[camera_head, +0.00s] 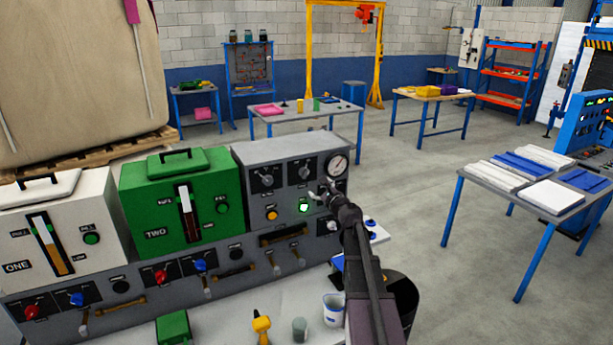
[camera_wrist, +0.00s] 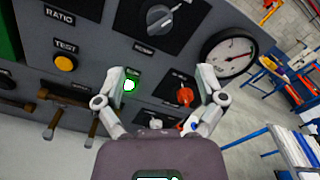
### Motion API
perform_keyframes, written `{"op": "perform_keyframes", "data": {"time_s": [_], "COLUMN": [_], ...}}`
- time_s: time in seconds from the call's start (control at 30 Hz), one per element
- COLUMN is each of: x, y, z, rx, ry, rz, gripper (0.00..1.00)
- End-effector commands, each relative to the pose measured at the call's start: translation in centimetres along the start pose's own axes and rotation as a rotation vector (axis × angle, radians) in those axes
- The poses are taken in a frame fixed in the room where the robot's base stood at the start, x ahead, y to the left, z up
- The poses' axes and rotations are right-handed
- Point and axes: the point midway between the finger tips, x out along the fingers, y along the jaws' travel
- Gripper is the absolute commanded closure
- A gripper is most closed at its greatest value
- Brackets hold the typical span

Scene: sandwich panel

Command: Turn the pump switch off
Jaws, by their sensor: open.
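A grey control panel (camera_head: 285,185) carries the switches. In the wrist view, a red rotary switch (camera_wrist: 183,95) on a black plate lies between my spread fingers, nearer the right one. A lit green button (camera_wrist: 129,86) is beside the left fingertip; it also glows in the head view (camera_head: 304,206). A grey knob (camera_wrist: 163,17) sits above. The small labels are too blurred to tell which one is the pump switch. My gripper (camera_wrist: 160,80) is open and empty, facing the panel; it also shows in the head view (camera_head: 322,190). Whether the fingers touch the panel is unclear.
A round gauge (camera_wrist: 229,52) is close to the right finger. A yellow button (camera_wrist: 65,63) and brass valve handles (camera_wrist: 58,119) are to the left. Below the panel, a bench (camera_head: 235,315) holds a yellow tool (camera_head: 262,325) and cups.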

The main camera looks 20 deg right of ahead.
Motion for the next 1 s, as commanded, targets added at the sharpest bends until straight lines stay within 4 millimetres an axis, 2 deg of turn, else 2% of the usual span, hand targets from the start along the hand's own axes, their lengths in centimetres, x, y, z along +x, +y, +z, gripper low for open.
{"op": "perform_keyframes", "data": {"time_s": [0.03, 0.2, 0.6, 0.8, 1.0], "x": [1.1, 3.7, 9.3, 10.6, 10.9], "y": [-0.1, -0.1, 0.0, 0.1, 0.1], "z": [-0.1, 0.0, 0.0, 0.0, 0.1], "rx": [0.000, 0.000, 0.000, 0.000, 0.000], "ry": [0.000, 0.000, -0.001, -0.001, -0.001], "rz": [0.001, 0.001, 0.001, 0.001, 0.001], "gripper": [0.11, 0.11, 0.11, 0.11, 0.11]}}
